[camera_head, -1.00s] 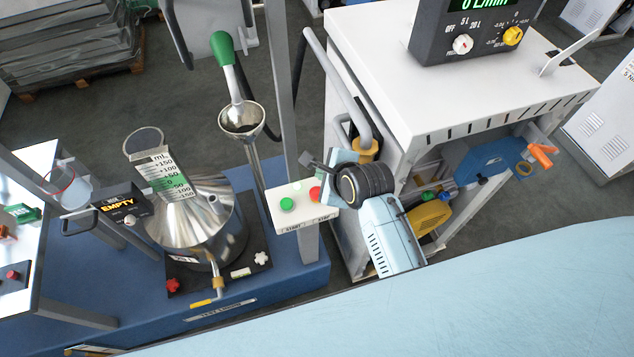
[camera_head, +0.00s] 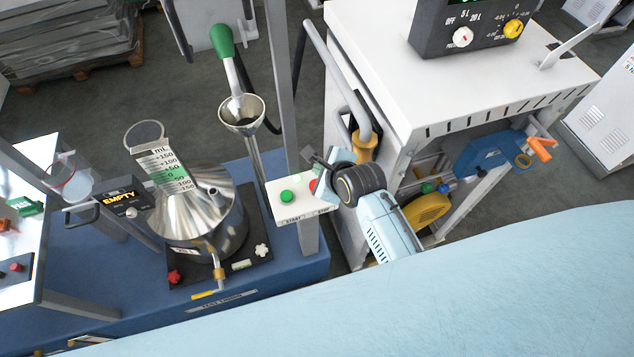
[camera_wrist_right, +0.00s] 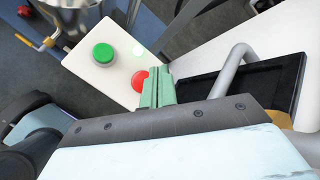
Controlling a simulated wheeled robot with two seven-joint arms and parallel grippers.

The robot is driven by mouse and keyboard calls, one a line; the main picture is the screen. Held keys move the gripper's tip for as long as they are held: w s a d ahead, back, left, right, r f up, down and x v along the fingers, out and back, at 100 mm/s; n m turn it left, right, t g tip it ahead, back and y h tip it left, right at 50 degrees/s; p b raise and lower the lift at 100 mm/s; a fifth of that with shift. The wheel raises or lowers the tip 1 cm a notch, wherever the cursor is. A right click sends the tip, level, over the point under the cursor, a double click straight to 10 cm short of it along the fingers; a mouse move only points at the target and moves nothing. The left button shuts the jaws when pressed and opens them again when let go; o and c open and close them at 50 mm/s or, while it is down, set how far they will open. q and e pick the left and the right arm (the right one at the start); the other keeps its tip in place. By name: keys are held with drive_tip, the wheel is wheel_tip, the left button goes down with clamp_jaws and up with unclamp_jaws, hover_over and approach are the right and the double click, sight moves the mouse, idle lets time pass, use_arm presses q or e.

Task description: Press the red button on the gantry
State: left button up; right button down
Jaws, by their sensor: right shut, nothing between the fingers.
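The white button panel (camera_head: 300,209) on the gantry post carries a green button (camera_head: 287,196) and, to its right, the red button (camera_head: 314,186). The green button (camera_wrist_right: 103,54) is clear in that view. My left gripper is not in view.
A white cabinet (camera_head: 370,70) with a grey pipe stands right of the gantry post (camera_head: 283,90). A steel vessel (camera_head: 205,225) and a funnel (camera_head: 242,113) stand left of the panel. My own light blue body fills the lower right.

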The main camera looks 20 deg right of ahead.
sight(314, 179)
drive_tip(key=shift+f+b, duration=0.85)
drive_tip(key=shift+f, duration=1.1)
drive_tip(key=shift+f, duration=0.1)
idle(0.4)
drive_tip(key=shift+f, duration=0.35)
drive_tip(key=shift+f, duration=0.45)
idle(0.7)
drive_tip(key=shift+r, duration=0.1)
drive_tip(key=shift+r+p, duration=0.8)
drive_tip(key=shift+p, duration=0.1)
